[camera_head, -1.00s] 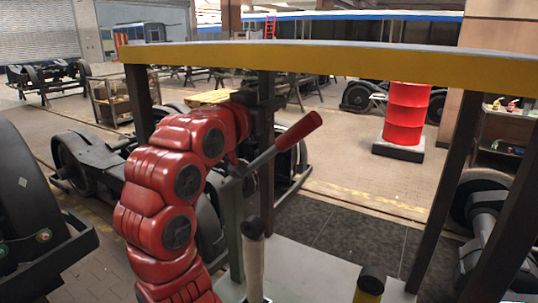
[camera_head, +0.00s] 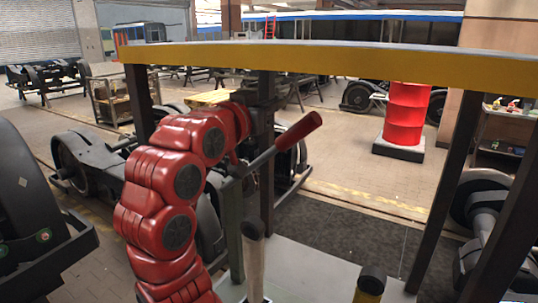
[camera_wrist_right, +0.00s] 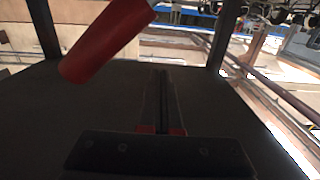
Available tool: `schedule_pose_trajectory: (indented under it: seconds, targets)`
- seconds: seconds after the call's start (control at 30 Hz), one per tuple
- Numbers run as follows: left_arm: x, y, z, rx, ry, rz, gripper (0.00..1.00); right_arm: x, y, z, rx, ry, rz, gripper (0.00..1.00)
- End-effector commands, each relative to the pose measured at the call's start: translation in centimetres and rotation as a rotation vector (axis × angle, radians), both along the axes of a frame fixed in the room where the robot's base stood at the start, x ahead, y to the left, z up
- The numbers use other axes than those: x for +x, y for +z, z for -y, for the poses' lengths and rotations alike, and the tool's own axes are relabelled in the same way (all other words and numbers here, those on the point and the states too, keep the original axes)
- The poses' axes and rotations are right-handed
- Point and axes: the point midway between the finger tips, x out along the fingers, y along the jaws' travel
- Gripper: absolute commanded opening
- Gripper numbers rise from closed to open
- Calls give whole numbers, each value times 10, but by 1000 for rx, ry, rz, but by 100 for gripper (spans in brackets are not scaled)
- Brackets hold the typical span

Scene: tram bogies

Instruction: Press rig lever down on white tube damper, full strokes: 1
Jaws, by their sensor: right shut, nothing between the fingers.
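The rig lever slopes up to the right from a grey-green post (camera_head: 233,230) and ends in a red handle (camera_head: 299,131). The handle also shows large at the upper left of the right wrist view (camera_wrist_right: 108,38). A white tube damper (camera_head: 254,262) with a dark cap stands upright beside the post, its lower end cut off. My right gripper (camera_head: 278,99) is above the lever and apart from the handle. In the wrist view its fingers (camera_wrist_right: 162,103) are together and empty. My left gripper is not in view.
A second damper with a dark cap and yellowish body (camera_head: 369,287) stands at the bottom right. A yellow beam (camera_head: 330,58) on dark posts (camera_head: 445,190) frames the rig. A red drum (camera_head: 406,113) and bogies (camera_head: 88,160) stand beyond. The pale bench top (camera_head: 315,270) is largely clear.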

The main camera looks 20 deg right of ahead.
Motion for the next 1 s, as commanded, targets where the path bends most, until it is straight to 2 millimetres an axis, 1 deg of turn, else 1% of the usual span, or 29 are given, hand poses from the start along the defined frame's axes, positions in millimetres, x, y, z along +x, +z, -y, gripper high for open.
schedule_pose_trajectory:
  seconds: [0.23,0.8,1.0]
  targets:
    - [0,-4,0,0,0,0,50,-2,-3,2,0,0,0,0]
    - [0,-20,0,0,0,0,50,-21,-20,16,1,0,-1,0]
    - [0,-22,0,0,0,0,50,-24,-23,19,1,0,-1,0]
